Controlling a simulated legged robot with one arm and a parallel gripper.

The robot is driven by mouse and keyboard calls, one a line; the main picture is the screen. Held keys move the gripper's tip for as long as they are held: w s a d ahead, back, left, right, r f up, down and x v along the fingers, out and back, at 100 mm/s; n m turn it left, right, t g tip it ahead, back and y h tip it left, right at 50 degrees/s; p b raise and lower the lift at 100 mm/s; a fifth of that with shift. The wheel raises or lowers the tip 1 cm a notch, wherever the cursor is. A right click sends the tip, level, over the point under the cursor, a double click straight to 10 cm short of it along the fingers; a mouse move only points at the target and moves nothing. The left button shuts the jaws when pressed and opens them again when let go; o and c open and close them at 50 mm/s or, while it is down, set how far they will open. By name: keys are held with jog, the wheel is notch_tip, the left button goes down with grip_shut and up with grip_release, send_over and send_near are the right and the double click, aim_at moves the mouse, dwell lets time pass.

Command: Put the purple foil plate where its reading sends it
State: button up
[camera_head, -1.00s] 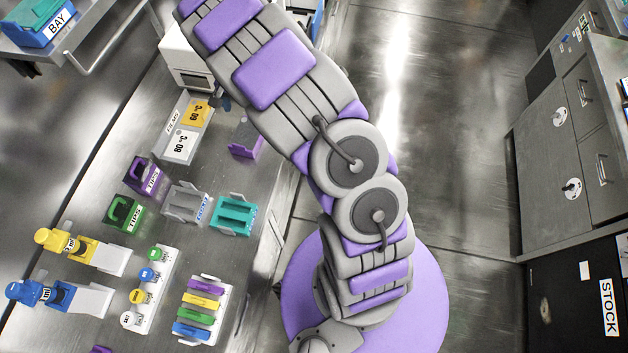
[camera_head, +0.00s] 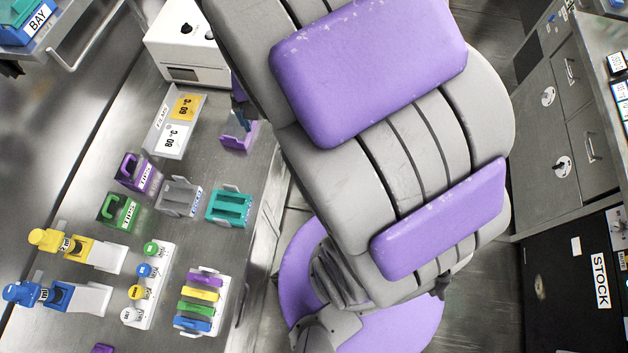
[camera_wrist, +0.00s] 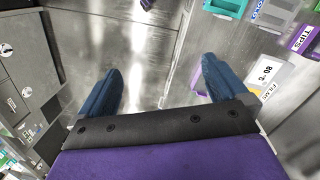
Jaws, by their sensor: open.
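A purple upright piece (camera_head: 238,137) stands near the bench's right edge, below the white machine. A purple strip (camera_head: 206,276) lies at the top of a white rack, above yellow, green and blue ones. I cannot tell for certain which of these is the foil plate. In the wrist view my gripper (camera_wrist: 158,88) is open and empty, its blue fingers wide apart over the floor and bench edge. A bit of purple (camera_wrist: 195,77) shows beside the right finger. In the head view my arm hides most of the gripper; a dark blue part shows just above the purple upright piece.
Purple (camera_head: 138,173) and green (camera_head: 119,210) TIPS boxes, a grey holder (camera_head: 179,197) and a teal rack (camera_head: 229,206) share the bench. A STOCK cabinet (camera_head: 571,285) stands right.

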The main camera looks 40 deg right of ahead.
jog(key=s+a+n, duration=0.1)
jog(key=s+n, duration=0.1)
jog(key=s, duration=0.7)
jog(key=s+a+r+n, duration=0.1)
jog(key=s+n, duration=0.1)
jog(key=s, duration=0.6)
jog(key=shift+s+a+r+n+g, duration=0.25)
jog(key=shift+s+n+g, duration=0.05)
jog(key=shift+s+n, duration=0.1)
